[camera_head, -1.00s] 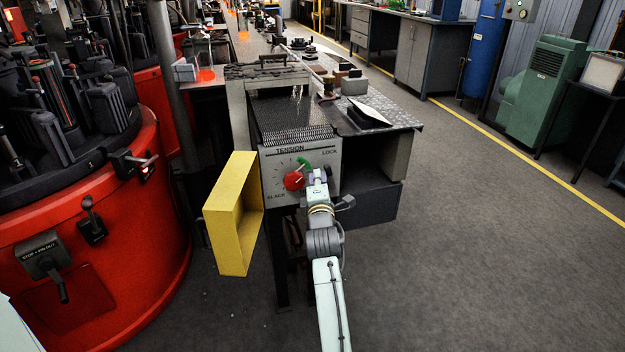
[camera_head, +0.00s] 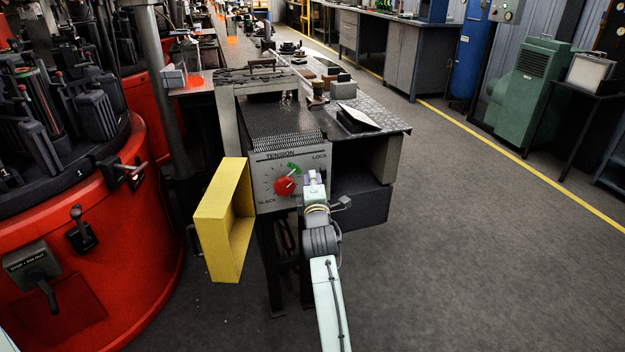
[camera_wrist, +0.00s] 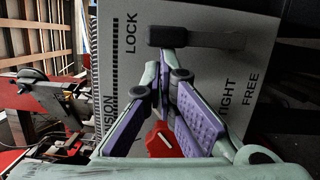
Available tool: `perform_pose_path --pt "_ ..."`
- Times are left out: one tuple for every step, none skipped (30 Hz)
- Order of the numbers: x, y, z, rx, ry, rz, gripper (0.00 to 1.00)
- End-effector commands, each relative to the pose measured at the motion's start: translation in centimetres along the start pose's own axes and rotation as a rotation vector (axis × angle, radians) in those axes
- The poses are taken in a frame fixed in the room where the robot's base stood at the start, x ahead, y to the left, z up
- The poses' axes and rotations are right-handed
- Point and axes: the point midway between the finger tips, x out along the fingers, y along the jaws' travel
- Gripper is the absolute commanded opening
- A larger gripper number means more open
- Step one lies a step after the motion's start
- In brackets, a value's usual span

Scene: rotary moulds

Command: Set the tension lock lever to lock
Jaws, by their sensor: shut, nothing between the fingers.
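The tension panel (camera_head: 265,165) is a pale plate with a red knob (camera_head: 285,187) and the words TENSION, LOCK and SLACK. In the wrist view the panel is turned sideways, with LOCK at the left and FREE and TIGHT at the right. A dark lever (camera_wrist: 210,39) lies across the panel there, between LOCK and FREE. My gripper (camera_wrist: 165,72) is shut and empty, its purple-padded fingertips just below the lever's left part; contact cannot be told. The red knob (camera_wrist: 163,141) shows partly behind the fingers. In the head view my gripper (camera_head: 313,178) hides the lever.
A yellow open frame (camera_head: 210,235) juts out left of the panel. The red rotary machine (camera_head: 120,255) with handles fills the left side. A metal bench top (camera_head: 385,122) extends behind the panel. The floor (camera_head: 480,250) to the right is clear.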

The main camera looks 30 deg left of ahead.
Motion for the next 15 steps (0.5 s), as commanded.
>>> perform_pose_path --pt "-0.1 0.0 0.0 0.0 0.0 0.0 0.0" --pt "-0.1 0.0 0.0 0.0 -0.001 0.0 0.0" --pt "-0.4 0.0 0.0 0.0 -0.001 0.0 0.0" --pt "-0.6 0.0 0.0 0.0 0.0 0.0 0.0" --pt "-0.9 -0.1 0.0 0.0 -0.001 0.0 0.0" --pt "-1.5 -0.1 0.1 0.001 -0.001 -0.001 0.0" --pt "-2.0 -0.1 0.1 0.001 -0.002 0.0 0.0" --pt "-2.6 -0.1 0.1 0.002 -0.002 0.0 0.0" --pt "-3.4 -0.1 0.1 0.002 -0.002 0.0 0.0" --pt "-4.1 -0.2 0.1 0.002 -0.001 -0.002 0.0" --pt "-4.7 -0.1 0.1 0.002 -0.001 -0.001 0.0" --pt "-5.7 -0.1 0.1 0.004 -0.001 0.0 0.0" --pt "-6.3 -0.1 0.1 0.004 -0.001 0.0 0.0" --pt "-7.0 -0.1 0.1 0.003 -0.001 -0.002 0.0" --pt "-7.8 -0.2 0.1 0.003 -0.002 -0.002 0.0"
